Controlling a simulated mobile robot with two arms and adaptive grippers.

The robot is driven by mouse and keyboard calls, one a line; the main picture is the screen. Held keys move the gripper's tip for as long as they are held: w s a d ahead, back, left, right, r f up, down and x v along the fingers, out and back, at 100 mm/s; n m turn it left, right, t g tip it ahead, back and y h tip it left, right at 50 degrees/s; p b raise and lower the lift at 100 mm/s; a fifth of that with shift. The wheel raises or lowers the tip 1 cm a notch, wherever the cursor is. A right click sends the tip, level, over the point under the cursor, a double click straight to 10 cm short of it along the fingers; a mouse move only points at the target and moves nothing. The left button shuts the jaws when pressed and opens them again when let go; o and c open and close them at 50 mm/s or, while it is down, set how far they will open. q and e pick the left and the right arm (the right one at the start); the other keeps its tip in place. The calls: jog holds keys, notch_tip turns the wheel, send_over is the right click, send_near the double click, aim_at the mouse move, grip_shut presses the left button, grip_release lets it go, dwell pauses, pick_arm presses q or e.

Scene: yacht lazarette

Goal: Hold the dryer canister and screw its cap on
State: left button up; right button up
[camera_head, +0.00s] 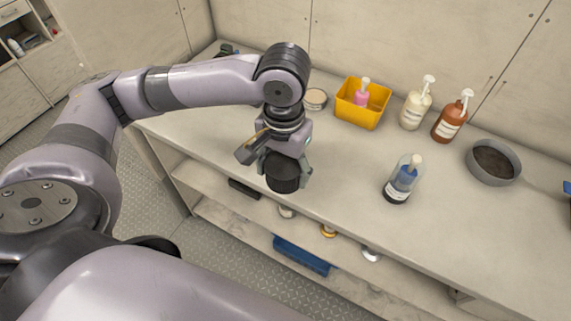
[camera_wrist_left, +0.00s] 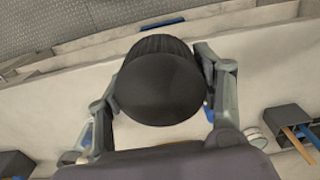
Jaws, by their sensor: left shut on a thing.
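My left gripper (camera_head: 284,170) is shut on a round black cap (camera_head: 283,181) with a ribbed side. It holds the cap near the counter's front edge, with open air around it. The left wrist view shows the cap (camera_wrist_left: 160,88) between the two fingers, its flat face toward the camera. A clear canister (camera_head: 403,180) with blue contents, a pale label and a beige piece at its top stands upright on the counter. It is to the right of my left gripper and apart from it. My right gripper is not in view.
A yellow bin (camera_head: 360,116) with a pink bottle stands at the back. A cream pump bottle (camera_head: 415,108), a brown pump bottle (camera_head: 450,118) and a grey bowl (camera_head: 494,162) stand to the right. A small round tin (camera_head: 315,98) is behind the gripper. The counter's middle is clear.

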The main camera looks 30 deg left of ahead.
pick_arm(q)
jog(key=w+d+r+p, duration=0.1)
jog(key=w+d+p, duration=0.2)
jog(key=w+d, duration=0.85)
jog(key=r+p, duration=0.2)
jog(key=p, duration=0.1)
send_over(417, 158)
jog(key=shift+s+f, duration=0.1)
jog(key=shift+f, duration=0.1)
notch_tip(417, 158, down, 6)
jog(key=b, duration=0.6)
jog(key=shift+r, duration=0.35)
